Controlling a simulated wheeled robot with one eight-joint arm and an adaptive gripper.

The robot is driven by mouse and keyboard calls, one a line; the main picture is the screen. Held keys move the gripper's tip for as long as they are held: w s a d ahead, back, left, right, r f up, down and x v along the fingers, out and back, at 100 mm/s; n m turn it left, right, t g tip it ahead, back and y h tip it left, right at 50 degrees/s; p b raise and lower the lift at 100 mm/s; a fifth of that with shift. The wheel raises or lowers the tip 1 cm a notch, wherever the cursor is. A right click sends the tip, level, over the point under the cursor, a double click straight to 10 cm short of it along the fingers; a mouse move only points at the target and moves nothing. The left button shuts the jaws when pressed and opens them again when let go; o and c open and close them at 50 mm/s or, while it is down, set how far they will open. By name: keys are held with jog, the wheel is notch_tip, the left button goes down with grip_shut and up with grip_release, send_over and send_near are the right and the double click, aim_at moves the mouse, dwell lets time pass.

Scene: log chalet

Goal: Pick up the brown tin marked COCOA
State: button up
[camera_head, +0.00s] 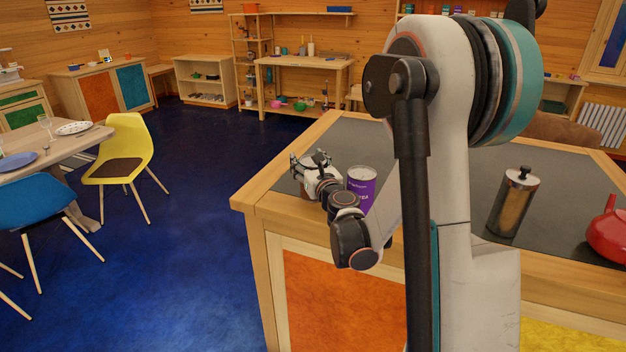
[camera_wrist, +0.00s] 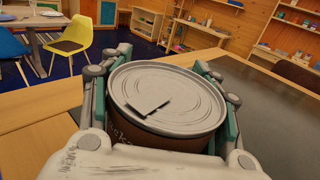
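In the head view my gripper (camera_head: 312,163) is low over the grey counter top, mostly hiding the tin.
A purple tin (camera_head: 361,186) stands close to the right of my gripper on the counter (camera_head: 360,139). The counter's wooden edge is just left of my gripper. A dining table and yellow chair (camera_head: 120,150) are beyond.

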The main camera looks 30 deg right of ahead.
jog(key=c, duration=0.5)
jog(key=shift+c, duration=0.9)
jog(key=shift+r, duration=0.1)
